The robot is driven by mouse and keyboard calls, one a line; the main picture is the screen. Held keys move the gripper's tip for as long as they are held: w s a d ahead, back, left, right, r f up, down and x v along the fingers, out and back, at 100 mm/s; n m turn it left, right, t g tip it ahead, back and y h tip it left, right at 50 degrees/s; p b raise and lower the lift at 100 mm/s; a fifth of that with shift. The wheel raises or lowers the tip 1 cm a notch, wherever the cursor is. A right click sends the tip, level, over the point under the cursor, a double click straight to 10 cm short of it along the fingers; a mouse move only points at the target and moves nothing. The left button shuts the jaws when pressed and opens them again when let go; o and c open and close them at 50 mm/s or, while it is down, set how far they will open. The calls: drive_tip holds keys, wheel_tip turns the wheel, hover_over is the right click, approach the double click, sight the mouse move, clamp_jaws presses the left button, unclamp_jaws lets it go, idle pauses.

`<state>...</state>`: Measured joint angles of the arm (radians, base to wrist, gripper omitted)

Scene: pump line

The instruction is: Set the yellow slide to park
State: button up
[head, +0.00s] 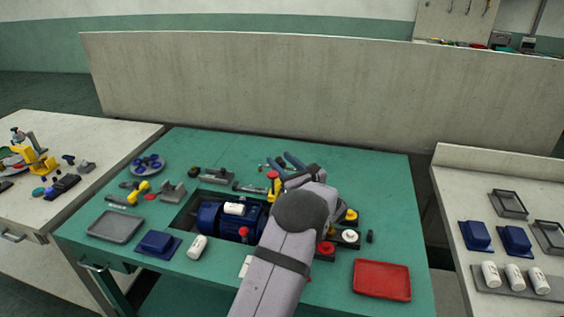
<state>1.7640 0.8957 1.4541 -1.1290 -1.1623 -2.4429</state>
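I cannot tell for sure which part is the yellow slide. A yellow upright piece with a red top (273,188) stands at the back edge of the blue motor, just left of my gripper. A yellow knob (350,216) sits on a dark block to the right of my arm. My gripper (282,162) is over the back middle of the green table, its two blue-grey fingers apart and pointing away to the left. I see nothing between them. My arm hides the area right of the motor, and no park marking is readable.
The blue motor (209,217) sits in a table recess. A grey tray (115,227), blue block (158,243) and white cylinder (197,247) lie left. A red tray (382,266) lies at front right. The table's back right (380,175) is clear. A grey wall panel (330,90) stands behind.

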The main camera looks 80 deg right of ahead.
clamp_jaws()
drive_tip(key=shift+s+f+b, duration=0.1)
drive_tip(key=shift+s+b, duration=0.35)
drive_tip(key=s+b, duration=0.5)
drive_tip(key=s, duration=0.3)
drive_tip(key=shift+o, duration=0.8)
unclamp_jaws()
